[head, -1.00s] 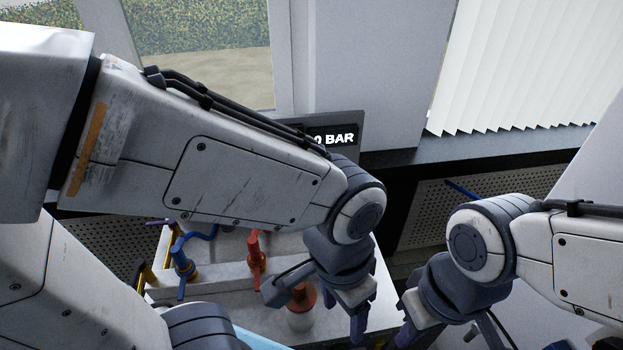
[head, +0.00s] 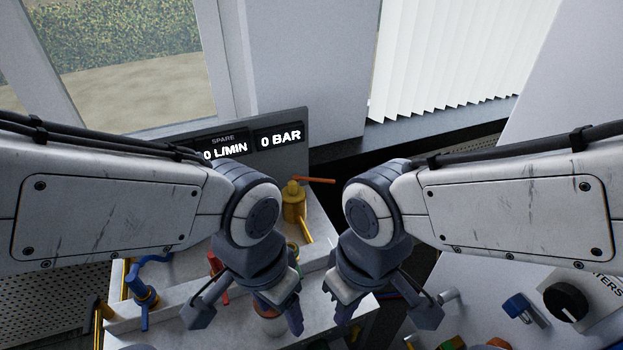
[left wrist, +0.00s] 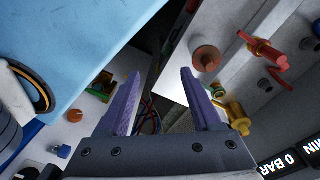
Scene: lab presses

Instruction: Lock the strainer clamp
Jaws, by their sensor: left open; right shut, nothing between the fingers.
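My left gripper (head: 283,308) is open above the front of the grey bench unit. In the left wrist view its two purple fingers (left wrist: 160,75) stand apart with nothing between them. A pale cylinder with a copper-coloured top (head: 268,312) is partly hidden behind my left gripper. Its round top also shows in the left wrist view (left wrist: 207,58), beyond and right of the fingers, apart from them. I cannot tell which part is the strainer clamp. My right gripper (head: 345,308) is shut and empty, close to the right of the left one.
A brass valve with an orange lever (head: 293,202) stands at the back of the unit. A blue-handled valve (head: 143,290) is at left. A display (head: 280,136) reads 0 BAR. A white panel with a black knob (head: 566,301) is at right.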

